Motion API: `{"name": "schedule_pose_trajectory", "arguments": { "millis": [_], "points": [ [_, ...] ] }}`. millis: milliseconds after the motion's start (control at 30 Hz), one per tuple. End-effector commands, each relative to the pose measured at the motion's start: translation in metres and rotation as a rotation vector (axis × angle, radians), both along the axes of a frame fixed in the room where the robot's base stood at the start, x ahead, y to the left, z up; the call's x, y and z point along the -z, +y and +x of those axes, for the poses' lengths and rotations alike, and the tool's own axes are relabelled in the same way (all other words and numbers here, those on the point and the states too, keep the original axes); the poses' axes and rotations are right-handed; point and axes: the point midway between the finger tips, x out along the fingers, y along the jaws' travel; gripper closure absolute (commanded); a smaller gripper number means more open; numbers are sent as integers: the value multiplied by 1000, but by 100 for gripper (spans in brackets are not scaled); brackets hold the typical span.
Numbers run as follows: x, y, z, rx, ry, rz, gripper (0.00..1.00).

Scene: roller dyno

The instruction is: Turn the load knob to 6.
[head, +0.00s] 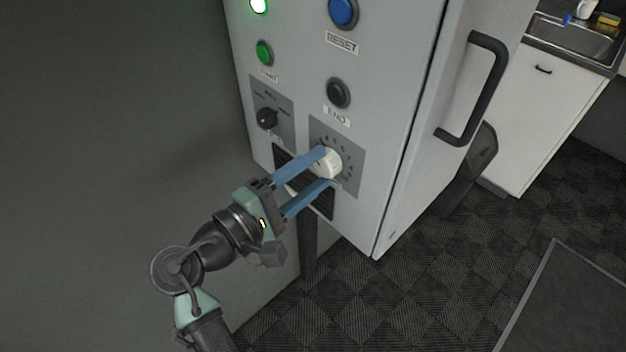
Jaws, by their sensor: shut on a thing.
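The load knob (329,163) is a white round knob on a grey dial plate (353,183) low on the cabinet front. Small numerals ring it, too small to read surely. My gripper (328,166) reaches in from the lower left, its two blue fingers one on the upper left and one on the lower side of the knob. It is shut on the knob. The fingers hide part of the knob and the dial's left side, and I cannot tell which number the knob points to.
Above are a black END button (338,93), a blue RESET button (343,12) and a green START button (264,53). A small black selector (267,118) sits to the left. A dark vent (318,199) lies below. The cabinet's black handle (483,90) sticks out at right.

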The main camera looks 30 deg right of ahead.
Motion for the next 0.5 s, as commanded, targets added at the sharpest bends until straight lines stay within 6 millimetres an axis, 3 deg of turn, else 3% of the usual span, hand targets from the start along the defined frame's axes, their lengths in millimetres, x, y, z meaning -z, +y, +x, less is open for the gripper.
{"name": "schedule_pose_trajectory", "arguments": {
  "millis": [500],
  "points": [
    [7,1,0,-1,-470,154,100]
  ]
}}
